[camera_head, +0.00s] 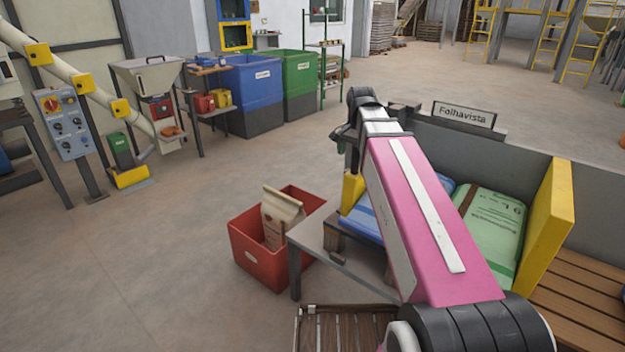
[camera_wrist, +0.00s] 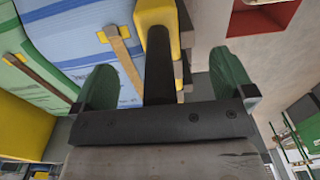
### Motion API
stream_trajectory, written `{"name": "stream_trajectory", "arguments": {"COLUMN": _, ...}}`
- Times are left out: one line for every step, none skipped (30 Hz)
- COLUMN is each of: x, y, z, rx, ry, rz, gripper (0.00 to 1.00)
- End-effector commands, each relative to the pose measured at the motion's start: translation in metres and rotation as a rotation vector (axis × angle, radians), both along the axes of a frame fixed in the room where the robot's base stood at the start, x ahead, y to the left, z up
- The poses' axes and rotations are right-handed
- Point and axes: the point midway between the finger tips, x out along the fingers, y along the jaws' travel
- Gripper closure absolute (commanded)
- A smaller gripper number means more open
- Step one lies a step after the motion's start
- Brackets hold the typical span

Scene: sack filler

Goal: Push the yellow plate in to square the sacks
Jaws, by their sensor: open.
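A dark bar (camera_wrist: 159,70) lies between the fingers and runs toward the plate; I cannot tell whether anything touches. Blue sacks (camera_head: 361,222) lie beside this plate, and a green sack (camera_head: 495,235) lies farther right. A larger yellow plate (camera_head: 552,230) stands upright right of the green sack.
A red crate (camera_head: 262,272) with a paper bag (camera_head: 280,215) stands on the floor left of the bay. Slatted wood (camera_head: 585,300) lies to the right. A sign (camera_head: 464,115) reading "Folhavista" stands behind the bay. Open floor (camera_head: 130,250) lies to the left.

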Motion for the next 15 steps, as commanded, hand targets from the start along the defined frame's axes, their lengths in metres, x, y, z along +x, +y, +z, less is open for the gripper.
{"name": "stream_trajectory", "arguments": {"x": -0.019, "y": -0.009, "z": -0.012, "rx": -0.017, "ry": 0.031, "rz": -0.008, "gripper": 0.00}}
{"name": "stream_trajectory", "arguments": {"x": -0.020, "y": -0.010, "z": -0.012, "rx": -0.017, "ry": 0.031, "rz": -0.008, "gripper": 0.00}}
{"name": "stream_trajectory", "arguments": {"x": -0.020, "y": -0.011, "z": -0.012, "rx": -0.017, "ry": 0.031, "rz": -0.008, "gripper": 0.00}}
{"name": "stream_trajectory", "arguments": {"x": -0.020, "y": -0.011, "z": -0.012, "rx": -0.017, "ry": 0.031, "rz": -0.008, "gripper": 0.00}}
{"name": "stream_trajectory", "arguments": {"x": -0.020, "y": -0.011, "z": -0.012, "rx": -0.017, "ry": 0.031, "rz": -0.008, "gripper": 0.00}}
{"name": "stream_trajectory", "arguments": {"x": -0.021, "y": -0.011, "z": -0.012, "rx": -0.017, "ry": 0.031, "rz": -0.009, "gripper": 0.00}}
{"name": "stream_trajectory", "arguments": {"x": -0.020, "y": -0.011, "z": -0.011, "rx": -0.017, "ry": 0.031, "rz": -0.009, "gripper": 0.00}}
{"name": "stream_trajectory", "arguments": {"x": -0.020, "y": -0.012, "z": -0.010, "rx": -0.017, "ry": 0.031, "rz": -0.009, "gripper": 0.00}}
{"name": "stream_trajectory", "arguments": {"x": -0.020, "y": -0.012, "z": -0.008, "rx": -0.017, "ry": 0.031, "rz": -0.009, "gripper": 0.00}}
{"name": "stream_trajectory", "arguments": {"x": -0.020, "y": -0.012, "z": -0.006, "rx": -0.017, "ry": 0.030, "rz": -0.010, "gripper": 0.00}}
{"name": "stream_trajectory", "arguments": {"x": -0.020, "y": -0.012, "z": -0.003, "rx": -0.017, "ry": 0.030, "rz": -0.010, "gripper": 0.00}}
{"name": "stream_trajectory", "arguments": {"x": -0.020, "y": -0.012, "z": 0.001, "rx": -0.017, "ry": 0.030, "rz": -0.010, "gripper": 0.00}}
{"name": "stream_trajectory", "arguments": {"x": -0.019, "y": -0.012, "z": 0.004, "rx": -0.017, "ry": 0.029, "rz": -0.009, "gripper": 0.00}}
{"name": "stream_trajectory", "arguments": {"x": -0.019, "y": -0.011, "z": 0.008, "rx": -0.017, "ry": 0.029, "rz": -0.009, "gripper": 0.00}}
{"name": "stream_trajectory", "arguments": {"x": -0.018, "y": -0.011, "z": 0.013, "rx": -0.015, "ry": 0.027, "rz": -0.008, "gripper": 0.00}}
